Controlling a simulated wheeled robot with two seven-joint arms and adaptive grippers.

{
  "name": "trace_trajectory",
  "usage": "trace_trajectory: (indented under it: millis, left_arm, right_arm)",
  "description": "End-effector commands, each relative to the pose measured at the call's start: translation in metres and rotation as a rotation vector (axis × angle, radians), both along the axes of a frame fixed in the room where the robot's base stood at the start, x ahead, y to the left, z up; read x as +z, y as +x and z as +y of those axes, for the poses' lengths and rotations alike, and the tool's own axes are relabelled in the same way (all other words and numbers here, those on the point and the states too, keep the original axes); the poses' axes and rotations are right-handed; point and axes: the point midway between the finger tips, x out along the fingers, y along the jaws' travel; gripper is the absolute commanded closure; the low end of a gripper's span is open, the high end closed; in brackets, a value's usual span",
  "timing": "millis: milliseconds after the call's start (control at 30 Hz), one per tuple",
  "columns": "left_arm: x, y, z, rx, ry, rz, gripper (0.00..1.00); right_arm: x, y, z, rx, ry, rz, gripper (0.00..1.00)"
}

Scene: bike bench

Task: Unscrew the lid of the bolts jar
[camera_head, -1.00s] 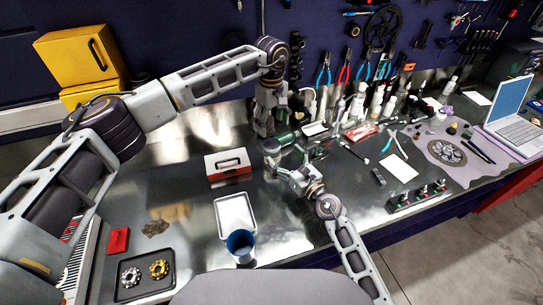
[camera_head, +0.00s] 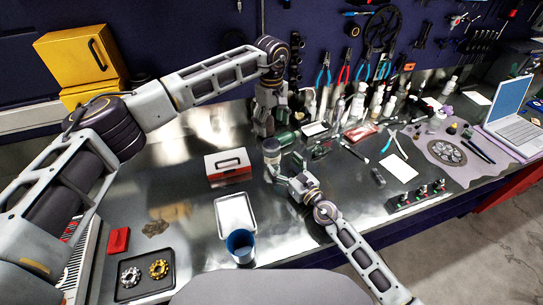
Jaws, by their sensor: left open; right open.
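The bolts jar (camera_head: 271,156) is a small, pale, see-through jar on the bench, just right of the red and white toolbox. Its lid (camera_head: 271,145) looks grey; the contents are too small to make out. My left gripper (camera_head: 267,136) hangs from above, open, close over the lid; I cannot tell whether it touches. My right gripper (camera_head: 277,171) comes in from the lower right, open, low beside the jar. Its fingers are close to the jar's lower part, and they partly hide it.
The red and white toolbox (camera_head: 228,168) stands left of the jar. A white tray (camera_head: 225,211) and a blue cup (camera_head: 241,248) are in front. Bottles (camera_head: 375,105) crowd the back, and a dark green cylinder (camera_head: 285,138) lies close behind the jar.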

Motion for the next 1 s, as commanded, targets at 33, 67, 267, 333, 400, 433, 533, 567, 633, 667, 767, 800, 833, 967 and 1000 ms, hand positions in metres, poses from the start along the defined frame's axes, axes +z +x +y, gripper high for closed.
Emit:
trace_trajectory:
  millis: [33,67,267,333,400,433,533,567,633,667,767,800,833,967,1000]
  left_arm:
    - [0.000,0.000,0.000,0.000,0.000,0.000,0.26]
    - [0.000,0.000,0.000,0.000,0.000,0.000,0.26]
    - [0.000,0.000,0.000,0.000,0.000,0.000,0.26]
    - [0.000,0.000,0.000,0.000,0.000,0.000,0.26]
    - [0.000,0.000,0.000,0.000,0.000,0.000,0.26]
    - [0.000,0.000,0.000,0.000,0.000,0.000,0.26]
    - [0.000,0.000,0.000,0.000,0.000,0.000,0.26]
    - [0.000,0.000,0.000,0.000,0.000,0.000,0.26]
    - [0.000,0.000,0.000,0.000,0.000,0.000,0.26]
    - [0.000,0.000,0.000,0.000,0.000,0.000,0.26]
    - [0.000,0.000,0.000,0.000,0.000,0.000,0.26]
    - [0.000,0.000,0.000,0.000,0.000,0.000,0.26]
    - [0.000,0.000,0.000,0.000,0.000,0.000,0.26]
    - [0.000,0.000,0.000,0.000,0.000,0.000,0.26]
    - [0.000,0.000,0.000,0.000,0.000,0.000,0.26]
  right_arm:
    - [0.001,0.003,0.002,0.000,0.003,-0.001,0.15]
    - [0.000,0.004,0.003,0.000,0.002,0.000,0.15]
    - [0.001,0.013,0.009,0.001,0.004,0.000,0.15]
    - [0.000,0.015,0.011,0.001,0.002,0.001,0.15]
    - [0.001,0.018,0.013,0.001,0.002,0.001,0.15]
    - [0.001,0.021,0.015,0.001,0.002,0.000,0.15]
    - [0.001,0.029,0.020,0.001,0.003,0.001,0.15]
    - [0.001,0.032,0.022,0.001,0.003,-0.001,0.15]
    - [0.001,0.037,0.025,0.001,0.002,0.000,0.15]
    - [0.001,0.040,0.027,0.002,0.003,0.001,0.15]
    - [0.001,0.047,0.031,0.001,0.002,0.000,0.15]
    - [0.001,0.049,0.033,0.001,0.002,0.000,0.15]
    - [0.001,0.051,0.034,0.001,0.002,0.000,0.15]
    - [0.001,0.056,0.037,0.001,0.001,0.001,0.15]
    - [0.001,0.057,0.038,0.002,0.001,0.001,0.15]
